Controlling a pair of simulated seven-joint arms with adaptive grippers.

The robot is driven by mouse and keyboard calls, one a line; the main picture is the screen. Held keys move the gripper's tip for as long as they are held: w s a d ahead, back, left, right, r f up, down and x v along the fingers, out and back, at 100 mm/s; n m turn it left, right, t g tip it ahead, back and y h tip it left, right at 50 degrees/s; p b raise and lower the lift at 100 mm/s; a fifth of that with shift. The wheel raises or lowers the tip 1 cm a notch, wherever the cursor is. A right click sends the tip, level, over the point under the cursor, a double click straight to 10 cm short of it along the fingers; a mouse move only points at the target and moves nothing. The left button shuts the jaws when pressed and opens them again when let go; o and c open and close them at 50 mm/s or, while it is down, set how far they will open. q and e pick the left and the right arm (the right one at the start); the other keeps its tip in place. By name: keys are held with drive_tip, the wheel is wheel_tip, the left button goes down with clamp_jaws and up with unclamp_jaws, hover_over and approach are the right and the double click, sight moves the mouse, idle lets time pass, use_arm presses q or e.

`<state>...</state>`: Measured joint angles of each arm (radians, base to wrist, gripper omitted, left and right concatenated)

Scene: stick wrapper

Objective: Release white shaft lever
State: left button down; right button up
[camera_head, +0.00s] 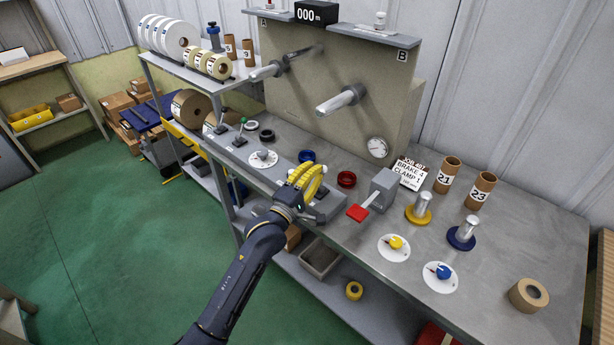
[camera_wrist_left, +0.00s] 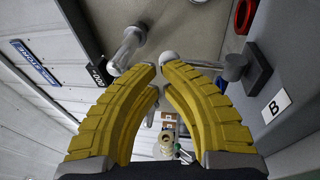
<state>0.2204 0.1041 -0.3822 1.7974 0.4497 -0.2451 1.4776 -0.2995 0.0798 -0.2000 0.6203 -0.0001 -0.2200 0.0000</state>
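The white-knobbed lever (camera_wrist_left: 168,57) shows in the left wrist view, its stem running to a dark block (camera_wrist_left: 257,68) beside the label B. My left gripper (camera_head: 318,172) has yellow curved fingers and is over the bench's front edge in the head view. In the left wrist view the fingertips (camera_wrist_left: 160,68) come close together just at the white knob, and the right one partly overlaps it. Whether they grip it is unclear. In the head view the knob is hidden by the gripper. My right gripper is not in view.
A red-paddled lever (camera_head: 358,212) stands right of my left gripper. Red (camera_head: 346,179) and blue (camera_head: 307,156) rings lie behind it. Dials with yellow (camera_head: 395,246) and blue (camera_head: 441,275) knobs sit on the right bench. A green-knobbed lever (camera_head: 243,122) is at left.

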use_arm(q)
drive_tip(key=shift+d+x, duration=0.25)
drive_tip(key=shift+x, duration=1.25)
drive_tip(key=shift+d+f, duration=0.1)
drive_tip(key=shift+s, duration=0.1)
drive_tip(key=shift+s+r, duration=0.25)
drive_tip(key=shift+r, duration=0.05)
drive_tip(key=s+a+r, duration=0.5)
drive_tip(key=s+r, duration=0.2)
drive_tip(key=s, duration=0.3)
drive_tip(key=shift+f, duration=0.1)
